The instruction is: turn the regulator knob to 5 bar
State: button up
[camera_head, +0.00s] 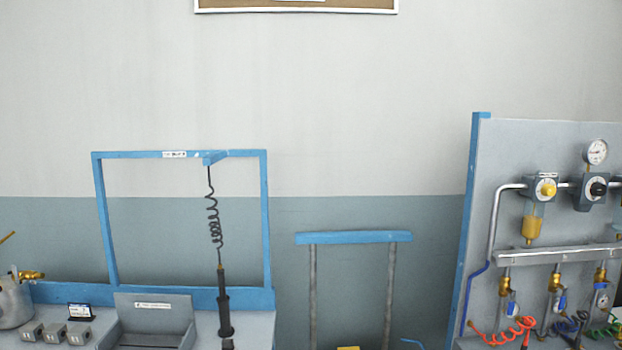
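A grey panel (490,215) with a blue left post stands at the right. On it a dark knob (598,188) sits on a grey block, just below a round white gauge (596,151); this looks like the regulator knob. The gauge has a needle, but its reading is too small to tell. To its left is a yellow knob (546,189) on a similar block, above a yellow bowl (532,229). My gripper is not in view.
A pipe (494,225) bends down the panel's left side. Below are a grey rail (541,256), brass valves and coiled red hose (508,332). A dark tool (224,303) hangs on a coiled cord from a blue frame (102,215). A blue-topped stand (353,237) is mid-picture.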

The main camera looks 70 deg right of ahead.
aim_at(597, 189)
jog(key=z, duration=4)
